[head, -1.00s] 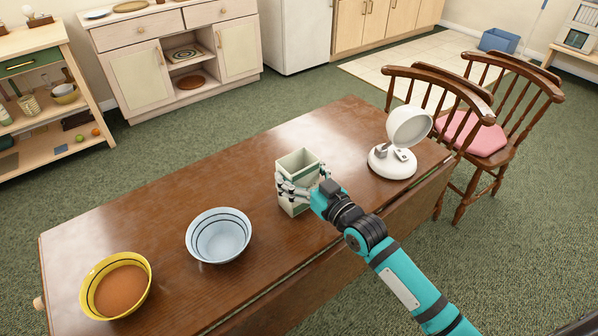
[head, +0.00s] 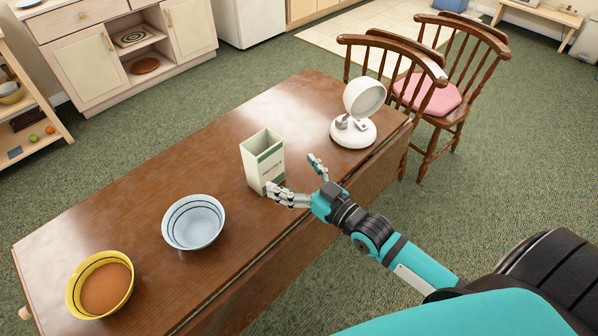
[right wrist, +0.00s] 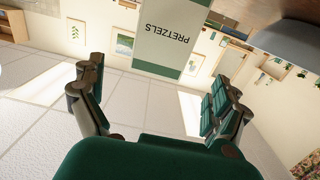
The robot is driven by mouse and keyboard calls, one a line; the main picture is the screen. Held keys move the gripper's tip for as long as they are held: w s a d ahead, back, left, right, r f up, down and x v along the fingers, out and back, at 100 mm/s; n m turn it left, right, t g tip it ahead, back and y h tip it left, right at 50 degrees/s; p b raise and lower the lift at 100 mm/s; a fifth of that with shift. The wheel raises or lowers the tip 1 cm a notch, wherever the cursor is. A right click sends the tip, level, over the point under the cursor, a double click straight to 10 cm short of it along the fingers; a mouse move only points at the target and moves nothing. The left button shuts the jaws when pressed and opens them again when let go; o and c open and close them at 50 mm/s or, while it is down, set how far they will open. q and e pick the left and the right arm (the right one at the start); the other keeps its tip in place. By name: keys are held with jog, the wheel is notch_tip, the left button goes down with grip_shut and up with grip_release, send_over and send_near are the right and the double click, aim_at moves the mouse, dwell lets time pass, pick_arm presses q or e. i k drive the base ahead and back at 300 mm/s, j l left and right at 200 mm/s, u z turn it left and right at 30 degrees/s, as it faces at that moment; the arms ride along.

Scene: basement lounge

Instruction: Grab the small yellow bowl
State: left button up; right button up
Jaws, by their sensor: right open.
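A yellow bowl (head: 80,306) with a dark line and a brown-orange inside stands upright on the wooden table's left end in the head view. A smaller yellowish bowl (head: 14,97) is partly in view on the shelf unit at the left edge. My right gripper (head: 291,176) is open and empty beside the white and green pretzel box (head: 266,171), well to the right of the yellow table bowl. The box also shows beyond the spread fingers in the right wrist view (right wrist: 166,38). My left gripper is not in view.
A light blue bowl (head: 194,222) stands on the wooden table (head: 215,150) between the yellow bowl and the box. A white round-headed lamp-like object (head: 354,131) is at the table's right end. Two wooden chairs (head: 432,75) stand beyond. Green carpet is open around the table.

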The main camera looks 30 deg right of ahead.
aim_at(103, 283)
jog(key=u, duration=0.95)
